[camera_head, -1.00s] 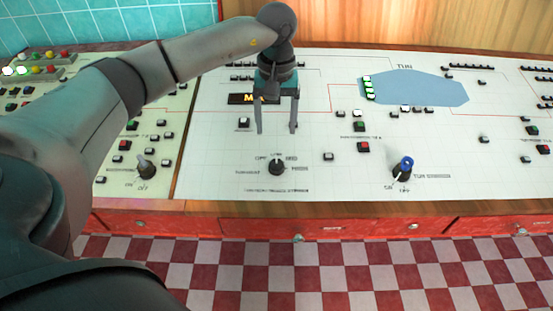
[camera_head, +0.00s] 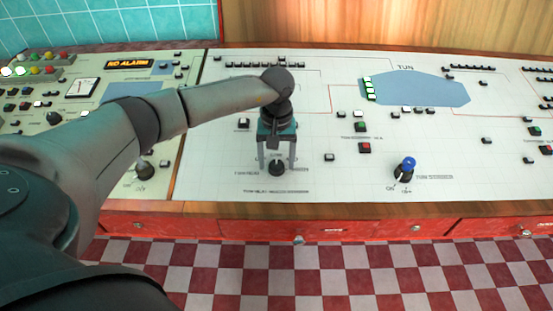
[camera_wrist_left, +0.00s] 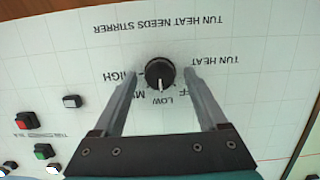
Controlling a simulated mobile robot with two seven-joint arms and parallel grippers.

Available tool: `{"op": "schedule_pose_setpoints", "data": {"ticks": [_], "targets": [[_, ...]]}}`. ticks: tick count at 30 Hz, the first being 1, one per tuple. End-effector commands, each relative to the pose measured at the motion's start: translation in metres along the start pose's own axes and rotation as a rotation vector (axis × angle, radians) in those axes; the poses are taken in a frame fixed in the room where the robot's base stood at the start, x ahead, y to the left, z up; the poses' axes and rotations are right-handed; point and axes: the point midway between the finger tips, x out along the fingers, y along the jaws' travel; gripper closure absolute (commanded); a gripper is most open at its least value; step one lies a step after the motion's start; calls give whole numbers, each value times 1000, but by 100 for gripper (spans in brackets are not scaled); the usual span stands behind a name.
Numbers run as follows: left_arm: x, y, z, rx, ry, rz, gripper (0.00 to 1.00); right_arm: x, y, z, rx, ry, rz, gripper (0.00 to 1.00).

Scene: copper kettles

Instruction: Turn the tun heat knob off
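The tun heat knob (camera_head: 277,169) is a round black knob on the white panel, near its front edge. In the left wrist view the tun heat knob (camera_wrist_left: 160,73) has a white pointer directed at the LOW label, with OFF to its right and HIGH to its left. My left gripper (camera_head: 278,166) points down over it. In the left wrist view the left gripper (camera_wrist_left: 167,68) is open, one finger on each side of the knob. A small gap seems to show beside the knob; contact cannot be told. My right gripper is not in view.
A blue-topped knob (camera_head: 405,168) stands on the panel to the right. Several push buttons, among them a red one (camera_head: 364,147) and a green one (camera_head: 361,127), lie around. Another knob (camera_head: 145,170) is on the left panel. The panel just around the tun heat knob is clear.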

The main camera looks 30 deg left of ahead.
Motion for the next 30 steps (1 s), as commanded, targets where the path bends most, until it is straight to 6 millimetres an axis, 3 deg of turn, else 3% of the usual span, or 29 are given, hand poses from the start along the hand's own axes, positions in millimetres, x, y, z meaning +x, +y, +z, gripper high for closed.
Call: {"op": "schedule_pose_setpoints", "data": {"ticks": [2,20,30], "targets": [[0,0,0,0,0,0,34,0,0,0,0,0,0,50],[-1,0,0,-1,0,1,100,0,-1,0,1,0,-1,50],[-1,0,0,-30,0,6,100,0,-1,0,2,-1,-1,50]]}}
